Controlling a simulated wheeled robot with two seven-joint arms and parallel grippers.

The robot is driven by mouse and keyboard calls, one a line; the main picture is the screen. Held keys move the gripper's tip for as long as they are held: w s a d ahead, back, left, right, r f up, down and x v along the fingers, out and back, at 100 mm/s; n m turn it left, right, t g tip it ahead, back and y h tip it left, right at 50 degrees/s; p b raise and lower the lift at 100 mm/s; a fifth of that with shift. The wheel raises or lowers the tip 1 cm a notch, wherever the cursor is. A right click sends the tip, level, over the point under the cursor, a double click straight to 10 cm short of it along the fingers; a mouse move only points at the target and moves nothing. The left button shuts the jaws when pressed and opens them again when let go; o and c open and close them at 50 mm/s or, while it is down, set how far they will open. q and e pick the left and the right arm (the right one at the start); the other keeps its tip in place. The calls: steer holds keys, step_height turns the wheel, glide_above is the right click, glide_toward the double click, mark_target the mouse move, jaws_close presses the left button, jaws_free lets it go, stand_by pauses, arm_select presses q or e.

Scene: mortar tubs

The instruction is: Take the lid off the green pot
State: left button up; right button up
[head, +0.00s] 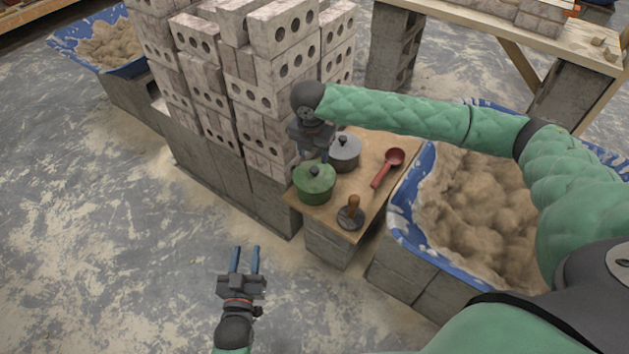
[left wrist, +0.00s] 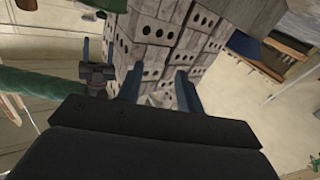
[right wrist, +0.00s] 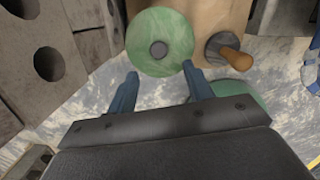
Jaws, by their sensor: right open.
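The green pot (head: 314,190) stands on a small wooden board at the foot of the brick stacks, with its green lid (head: 318,177) on top. The lid shows from above with a dark round knob in the right wrist view (right wrist: 176,30). My right gripper (right wrist: 160,70) is open and empty, its fingers apart near the lid's edge; the knob is not between them. In the head view the right gripper is just behind the pot, its fingertips partly hidden. My left gripper (head: 246,249) is open and empty, low over the floor, well away from the pot.
A grey lidded pot (head: 346,150), a red scoop (head: 388,167) and a wooden-handled tool (head: 350,214) share the board (head: 372,190). Tall brick stacks (head: 245,80) rise on the left. A blue tub of mortar (head: 470,205) stands on the right. Floor at front left is clear.

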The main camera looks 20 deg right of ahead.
mark_target(315, 169)
steer(key=shift+w+d, duration=0.2)
steer(key=shift+d, duration=0.1)
step_height(315, 169, down, 3)
steer(key=shift+w+d+r, duration=0.1)
steer(key=shift+r, duration=0.05)
arm_select(q)
step_height(315, 169, up, 18)
steer(key=a+t+h+b, duration=0.1)
steer(key=t, duration=0.5)
steer(key=shift+s+t+b, duration=0.3)
steer(key=shift+t, duration=0.1)
arm_select(e)
steer(key=f, duration=0.5)
steer(key=shift+w, duration=0.25)
arm_select(q)
steer(key=shift+f, duration=0.1)
arm_select(e)
steer(key=c, duration=1)
steer(key=shift+c, duration=0.2)
steer(key=shift+r, duration=0.2)
